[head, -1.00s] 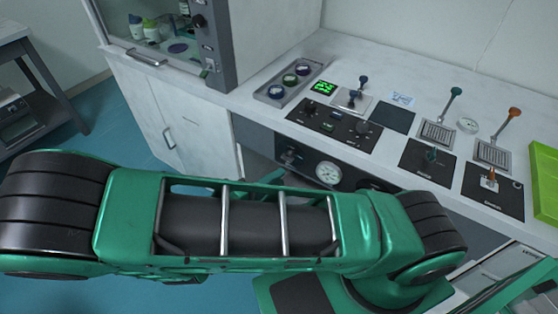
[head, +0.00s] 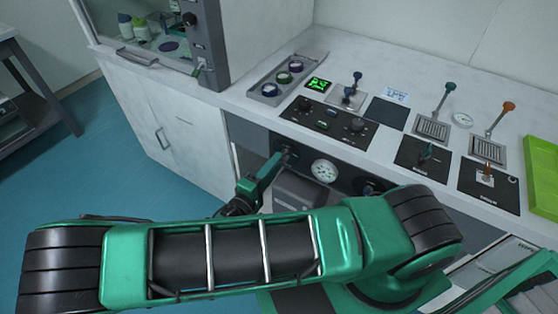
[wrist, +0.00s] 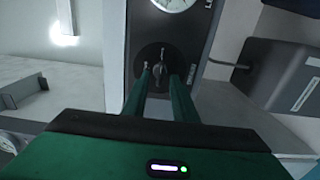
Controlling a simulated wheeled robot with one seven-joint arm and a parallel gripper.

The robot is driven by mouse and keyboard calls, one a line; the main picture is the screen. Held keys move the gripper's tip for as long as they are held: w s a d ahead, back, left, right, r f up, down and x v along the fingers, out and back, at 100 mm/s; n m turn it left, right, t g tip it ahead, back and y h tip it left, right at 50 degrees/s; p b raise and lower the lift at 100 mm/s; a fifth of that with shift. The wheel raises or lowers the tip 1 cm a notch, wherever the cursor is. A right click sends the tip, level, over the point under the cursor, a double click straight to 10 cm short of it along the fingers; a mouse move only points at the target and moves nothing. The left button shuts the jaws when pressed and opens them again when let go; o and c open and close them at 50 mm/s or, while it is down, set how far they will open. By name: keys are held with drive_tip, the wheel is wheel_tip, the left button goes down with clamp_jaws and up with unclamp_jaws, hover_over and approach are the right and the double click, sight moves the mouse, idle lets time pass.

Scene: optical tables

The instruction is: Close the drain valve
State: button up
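A small dark valve handle on a round black plate (wrist: 158,68) sits on the grey front panel in the wrist view. The label beside it is too small to read. In the head view this valve (head: 287,153) is left of the round gauge, under the counter edge. My gripper (wrist: 161,78) is open. Its two green fingers point at the panel, one on each side of the handle, with a gap visible between them. I cannot tell whether they touch it. In the head view my gripper (head: 274,164) is at the valve, and its fingertips are hard to make out.
The white-faced gauge (head: 324,170) is right of the valve, with another dark round fitting (head: 370,186) beyond it. A grey box (wrist: 285,75) stands close by on the right in the wrist view. The counter (head: 250,98) with its control plates overhangs the panel.

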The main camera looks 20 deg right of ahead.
drive_tip(key=shift+x, duration=0.95)
